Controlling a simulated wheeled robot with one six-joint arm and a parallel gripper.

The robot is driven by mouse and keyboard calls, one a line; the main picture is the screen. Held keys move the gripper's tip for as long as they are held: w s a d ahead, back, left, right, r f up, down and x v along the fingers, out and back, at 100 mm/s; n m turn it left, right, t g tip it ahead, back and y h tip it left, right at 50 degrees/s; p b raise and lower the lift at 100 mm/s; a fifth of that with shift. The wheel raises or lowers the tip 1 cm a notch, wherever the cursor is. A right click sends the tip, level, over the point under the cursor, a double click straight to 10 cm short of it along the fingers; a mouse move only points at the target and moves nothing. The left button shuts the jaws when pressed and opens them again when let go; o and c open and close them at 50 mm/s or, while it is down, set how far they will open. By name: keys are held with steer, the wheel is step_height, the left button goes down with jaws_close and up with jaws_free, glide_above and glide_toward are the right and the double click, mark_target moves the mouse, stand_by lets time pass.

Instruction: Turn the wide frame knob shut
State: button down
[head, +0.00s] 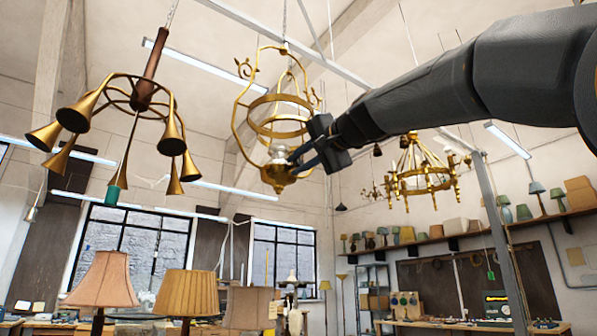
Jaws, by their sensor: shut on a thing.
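A wide brass frame lamp (236,118) hangs from the ceiling near the middle of the head view, with curled side arms and rings. At its bottom sits a brass font (272,176) with a pale glass or metal part (281,153) above it. My arm reaches in from the right. My gripper (294,160) is at the right side of the font, its dark fingers closed there. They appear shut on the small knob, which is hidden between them. I cannot tell how far the knob is turned.
A brass horn-shaded chandelier (141,97) hangs close on the left. Another brass chandelier (424,183) hangs behind on the right. Shaded lamps (187,293) stand along the bottom, well below my gripper. A grey post (497,235) stands at right.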

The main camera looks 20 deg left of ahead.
steer(key=shift+n+b, duration=0.35)
steer(key=shift+n, duration=0.35)
steer(key=c, duration=1.6)
jaws_free()
steer(key=shift+s+d, duration=0.1)
steer(key=b+v, duration=0.3)
steer(key=v, duration=0.4)
steer(key=shift+s+d, duration=0.15)
steer(key=shift+d, duration=0.05)
steer(key=shift+f, duration=0.1)
